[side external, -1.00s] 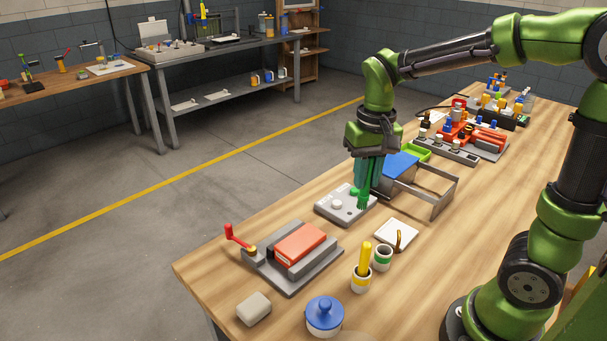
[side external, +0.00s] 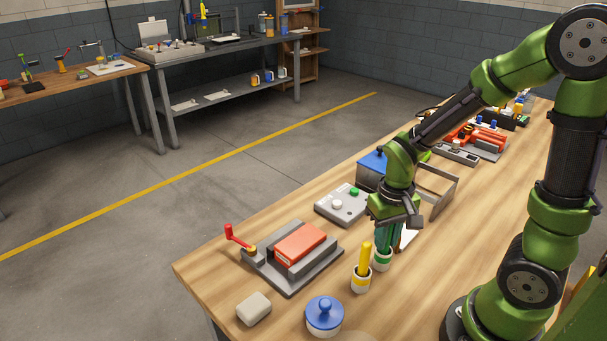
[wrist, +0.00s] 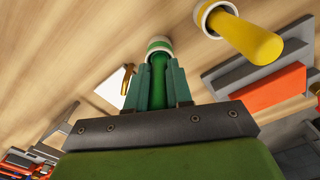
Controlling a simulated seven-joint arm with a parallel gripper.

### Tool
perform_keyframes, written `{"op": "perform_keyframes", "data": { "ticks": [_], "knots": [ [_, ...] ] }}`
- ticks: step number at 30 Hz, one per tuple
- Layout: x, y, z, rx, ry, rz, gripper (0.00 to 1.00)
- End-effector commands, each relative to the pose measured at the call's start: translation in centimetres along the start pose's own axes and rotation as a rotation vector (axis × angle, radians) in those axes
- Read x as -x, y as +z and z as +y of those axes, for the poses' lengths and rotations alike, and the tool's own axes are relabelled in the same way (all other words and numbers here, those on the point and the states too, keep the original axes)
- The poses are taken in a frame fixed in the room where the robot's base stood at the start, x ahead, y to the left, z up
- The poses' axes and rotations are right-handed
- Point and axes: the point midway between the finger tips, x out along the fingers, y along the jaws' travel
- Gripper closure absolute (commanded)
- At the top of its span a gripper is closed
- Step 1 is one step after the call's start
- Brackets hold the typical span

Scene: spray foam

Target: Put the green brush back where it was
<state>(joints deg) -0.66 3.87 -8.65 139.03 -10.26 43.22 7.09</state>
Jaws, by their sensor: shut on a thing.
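The green brush (wrist: 158,82) is upright between the two fingers of my gripper (wrist: 157,92), which is shut on it. In the side view my gripper (side external: 386,238) points down over the white cup with a green band (side external: 381,264). This cup also shows in the wrist view (wrist: 159,44), straight beyond the fingertips. The brush's lower end is at the cup's mouth and lines up with it. How deep it reaches inside is hidden by the fingers and the rim.
A yellow-handled brush (side external: 365,258) stands in a yellow-banded cup (side external: 361,284) close beside. A white pad (side external: 408,238) is partly hidden behind my gripper. A red block in a grey vise (side external: 301,245), a blue-lidded jar (side external: 324,315) and a button box (side external: 342,206) stand nearby.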

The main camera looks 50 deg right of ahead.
Motion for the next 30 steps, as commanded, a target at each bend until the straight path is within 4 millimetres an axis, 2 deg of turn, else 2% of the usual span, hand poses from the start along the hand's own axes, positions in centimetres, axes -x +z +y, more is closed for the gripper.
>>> {"op": "perform_keyframes", "data": {
  "ticks": [12, 13, 17, 26, 30],
  "knots": [
    [-0.7, 0.0, 0.0, -0.001, 0.0, 0.0, 1.0],
    [-0.6, 0.0, 0.0, -0.001, 0.0, 0.001, 0.75],
    [-0.6, 0.0, 0.0, -0.001, 0.0, 0.001, 0.55],
    [-0.4, 0.0, 0.0, -0.001, -0.001, 0.002, 0.54],
    [0.8, -0.1, -0.1, 0.001, -0.003, 0.006, 0.54]
  ]
}}
